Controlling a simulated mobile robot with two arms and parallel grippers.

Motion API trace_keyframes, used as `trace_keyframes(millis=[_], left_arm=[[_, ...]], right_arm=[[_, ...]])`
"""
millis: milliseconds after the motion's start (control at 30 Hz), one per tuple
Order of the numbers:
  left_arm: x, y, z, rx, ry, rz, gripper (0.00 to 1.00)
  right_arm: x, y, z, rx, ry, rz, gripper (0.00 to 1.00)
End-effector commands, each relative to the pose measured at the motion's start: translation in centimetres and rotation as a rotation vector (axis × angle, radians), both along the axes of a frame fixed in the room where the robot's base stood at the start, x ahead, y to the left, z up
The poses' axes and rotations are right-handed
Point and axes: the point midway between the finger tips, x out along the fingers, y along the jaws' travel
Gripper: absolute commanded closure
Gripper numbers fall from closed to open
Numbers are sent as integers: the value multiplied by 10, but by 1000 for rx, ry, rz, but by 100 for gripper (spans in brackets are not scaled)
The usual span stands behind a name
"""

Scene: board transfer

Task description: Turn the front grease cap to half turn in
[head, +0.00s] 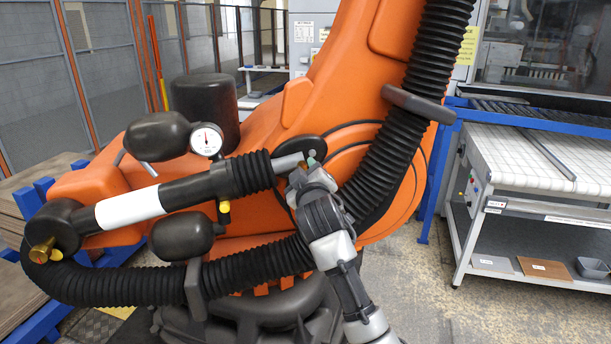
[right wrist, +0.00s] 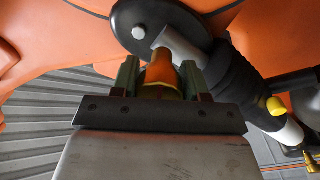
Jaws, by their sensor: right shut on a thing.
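My right gripper (head: 311,160) is at the near end of the dark cylinder on the orange robot arm, by a round dark joint cover. In the right wrist view its two greenish fingers (right wrist: 160,80) are shut on a brass-orange grease cap (right wrist: 161,72), one finger on each side. The cap sits beside a grey metal rod end. The head view hides the cap behind the gripper, and its turn angle cannot be read. My left gripper is not in view.
A brass cap (head: 42,252) sits at the cylinder's far left end. A pressure gauge (head: 206,140) stands above the cylinder (head: 160,200). Black ribbed hoses (head: 405,110) run close right of and below my gripper. A white-topped workbench (head: 530,165) is at right, with clear floor before it.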

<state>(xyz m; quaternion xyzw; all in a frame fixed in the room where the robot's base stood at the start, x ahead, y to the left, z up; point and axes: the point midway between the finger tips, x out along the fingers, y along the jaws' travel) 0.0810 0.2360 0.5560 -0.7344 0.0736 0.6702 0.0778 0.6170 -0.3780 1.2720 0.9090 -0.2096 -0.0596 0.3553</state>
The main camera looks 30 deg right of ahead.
Motion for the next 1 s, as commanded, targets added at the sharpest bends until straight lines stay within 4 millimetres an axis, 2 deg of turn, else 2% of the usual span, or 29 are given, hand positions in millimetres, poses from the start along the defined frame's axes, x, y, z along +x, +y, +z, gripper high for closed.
trace_keyframes(millis=[600,1000], left_arm=[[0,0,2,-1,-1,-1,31],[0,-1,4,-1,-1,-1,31]], right_arm=[[0,0,-1,504,-206,-1,80],[0,0,-2,662,-272,0,80]])
